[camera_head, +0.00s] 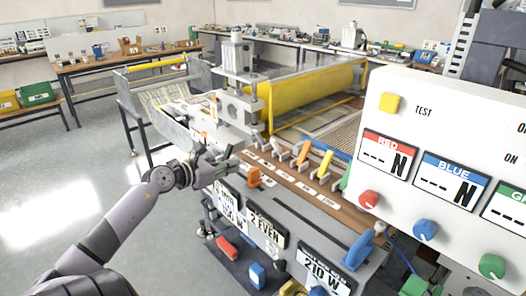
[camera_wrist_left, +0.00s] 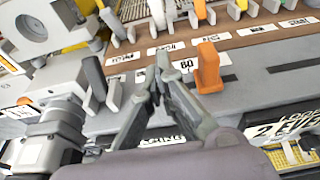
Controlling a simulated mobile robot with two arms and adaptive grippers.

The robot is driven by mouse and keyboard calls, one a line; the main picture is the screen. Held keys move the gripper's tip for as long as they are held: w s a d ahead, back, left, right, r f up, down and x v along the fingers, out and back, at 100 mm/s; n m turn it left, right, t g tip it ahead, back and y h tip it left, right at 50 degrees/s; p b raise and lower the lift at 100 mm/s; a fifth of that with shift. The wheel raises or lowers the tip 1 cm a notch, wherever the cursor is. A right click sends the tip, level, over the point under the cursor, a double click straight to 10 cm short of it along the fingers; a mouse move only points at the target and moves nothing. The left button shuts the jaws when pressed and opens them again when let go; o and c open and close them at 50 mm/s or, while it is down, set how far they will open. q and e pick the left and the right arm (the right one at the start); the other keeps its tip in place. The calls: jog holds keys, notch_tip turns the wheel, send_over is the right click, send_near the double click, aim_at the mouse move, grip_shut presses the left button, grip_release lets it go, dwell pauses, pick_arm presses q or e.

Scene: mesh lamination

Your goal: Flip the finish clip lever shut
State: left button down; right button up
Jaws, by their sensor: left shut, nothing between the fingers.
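My left gripper (camera_head: 228,160) reaches in from the left to the near-left end of a brown strip (camera_head: 283,178) with labels and several coloured levers. In the left wrist view its two fingers (camera_wrist_left: 163,62) are together, with nothing between them, over the label row. An upright orange lever (camera_wrist_left: 207,68) stands just right of the fingertips, apart from them; it shows in the head view (camera_head: 254,177) too. Another orange lever (camera_head: 303,152), a yellow lever (camera_head: 325,164) and a green lever (camera_head: 345,180) stand farther along. I cannot read which one is the finish clip. My right gripper is out of view.
A white control panel (camera_head: 440,150) with coloured knobs and displays fills the right. A yellow roller (camera_head: 310,92) lies behind the levers. Number signs (camera_head: 268,232) hang on the machine's front. A grey block with a round opening (camera_wrist_left: 38,25) stands left of my fingers. Open floor lies left.

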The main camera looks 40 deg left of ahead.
pick_arm(q)
jog(key=p, duration=0.2)
send_near(275, 149)
jog(key=f, duration=0.1)
jog(key=w+f, duration=0.1)
jog(key=f, duration=0.1)
jog(key=shift+w+r+p, duration=0.3)
jog(key=shift+w+p, duration=0.15)
jog(key=shift+w, duration=0.1)
jog(key=shift+w+r+p, duration=0.35)
jog(key=shift+w+p, duration=0.1)
jog(key=shift+w, duration=0.1)
jog(key=shift+w+d+r, duration=0.15)
jog(key=shift+w+r, duration=0.1)
jog(key=shift+w, duration=0.35)
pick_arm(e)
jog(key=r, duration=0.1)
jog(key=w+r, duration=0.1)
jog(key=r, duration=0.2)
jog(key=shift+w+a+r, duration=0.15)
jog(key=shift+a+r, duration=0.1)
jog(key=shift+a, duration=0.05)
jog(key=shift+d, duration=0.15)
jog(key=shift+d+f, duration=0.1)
